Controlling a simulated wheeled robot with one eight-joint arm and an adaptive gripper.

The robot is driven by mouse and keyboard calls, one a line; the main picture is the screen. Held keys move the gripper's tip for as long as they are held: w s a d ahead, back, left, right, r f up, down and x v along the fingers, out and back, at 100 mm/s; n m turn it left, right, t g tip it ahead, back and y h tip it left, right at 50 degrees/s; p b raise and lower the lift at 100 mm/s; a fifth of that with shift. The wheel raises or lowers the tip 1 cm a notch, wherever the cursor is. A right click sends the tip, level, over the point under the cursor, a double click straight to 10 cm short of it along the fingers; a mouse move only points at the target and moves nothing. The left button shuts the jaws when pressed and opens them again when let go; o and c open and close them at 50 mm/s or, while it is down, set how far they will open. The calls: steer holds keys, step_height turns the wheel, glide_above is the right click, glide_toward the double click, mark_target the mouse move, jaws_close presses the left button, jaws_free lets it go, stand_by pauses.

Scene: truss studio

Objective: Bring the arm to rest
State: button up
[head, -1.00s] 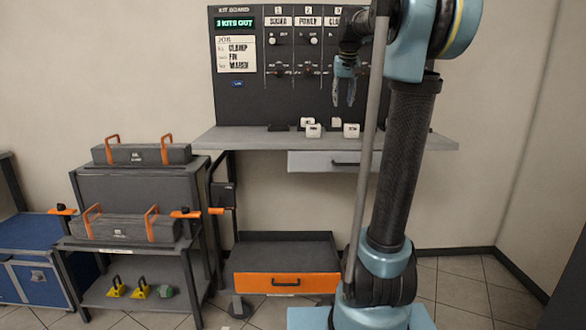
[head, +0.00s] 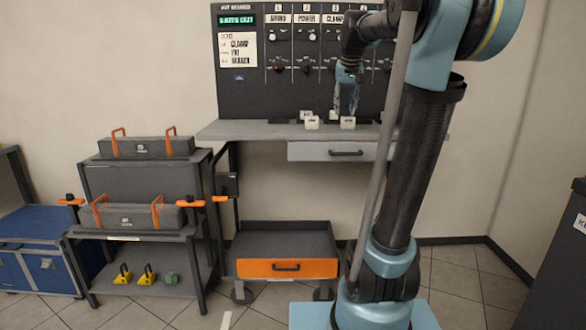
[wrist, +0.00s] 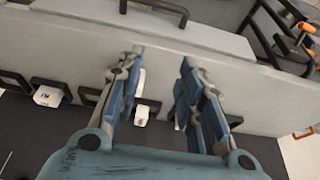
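My gripper (head: 346,100) hangs fingers down in front of the kit board (head: 290,90), above the grey shelf, in the head view. In the wrist view my gripper (wrist: 160,95) shows its two blue-and-grey fingers spread apart. No object is held between them. A small white block (wrist: 142,112) shows beyond the gap, apart from the fingers. My arm reaches up and forward at the right of the head view.
The grey shelf (head: 250,130) carries small white blocks (head: 312,122) and has a drawer (head: 335,151) below. An orange-front drawer unit (head: 288,269) stands under it. A rack with grey cases (head: 145,147) and a blue cabinet (head: 40,262) stand left. Floor shows in front.

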steer(key=s+f+g, duration=0.2)
steer(key=s+f, duration=3.1)
steer(key=shift+s+f, duration=0.25)
steer(key=shift+s, duration=0.05)
steer(key=shift+d, duration=0.1)
steer(key=shift+w+f, duration=0.2)
steer(key=shift+w, duration=0.25)
